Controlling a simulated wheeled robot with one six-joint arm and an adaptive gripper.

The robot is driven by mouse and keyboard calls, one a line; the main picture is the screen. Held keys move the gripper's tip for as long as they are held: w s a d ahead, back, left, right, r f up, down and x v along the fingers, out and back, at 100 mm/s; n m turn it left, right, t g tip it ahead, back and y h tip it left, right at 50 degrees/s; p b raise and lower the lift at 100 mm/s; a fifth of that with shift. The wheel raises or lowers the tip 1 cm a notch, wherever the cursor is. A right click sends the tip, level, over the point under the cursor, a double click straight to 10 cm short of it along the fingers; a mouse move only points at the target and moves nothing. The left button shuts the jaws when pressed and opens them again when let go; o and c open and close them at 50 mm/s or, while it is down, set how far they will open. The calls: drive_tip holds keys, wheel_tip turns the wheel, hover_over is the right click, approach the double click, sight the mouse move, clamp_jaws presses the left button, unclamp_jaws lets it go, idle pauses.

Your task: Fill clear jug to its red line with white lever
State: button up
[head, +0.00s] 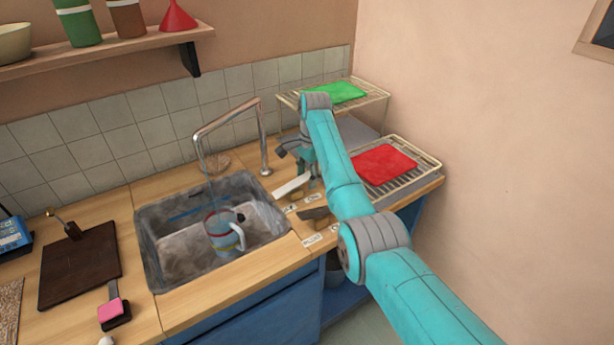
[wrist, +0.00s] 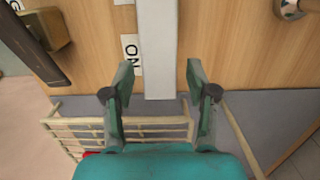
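The clear jug (head: 222,246) stands upright in the grey sink, under the spout of the tap (head: 228,117). The white lever (head: 291,186) lies on the counter right of the sink. In the wrist view the white lever (wrist: 158,45) shows between the fingers of my gripper (wrist: 159,72), with a gap each side. My gripper (head: 305,168) is open; whether it is level with the lever I cannot tell.
A dark lever (head: 315,213) sits in front of the white one; it also shows in the wrist view (wrist: 35,45). An "ON" label (wrist: 132,55) is beside the white lever. Wire racks hold a green cloth (head: 340,93) and a red cloth (head: 384,164).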

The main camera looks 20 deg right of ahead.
drive_tip(key=shift+r, duration=0.1)
drive_tip(key=shift+w+d+r, duration=0.1)
drive_tip(key=shift+d+r, duration=0.1)
drive_tip(key=shift+r, duration=1.65)
drive_tip(key=shift+d+r, duration=0.2)
drive_tip(key=shift+r, duration=1.6)
idle(4.2)
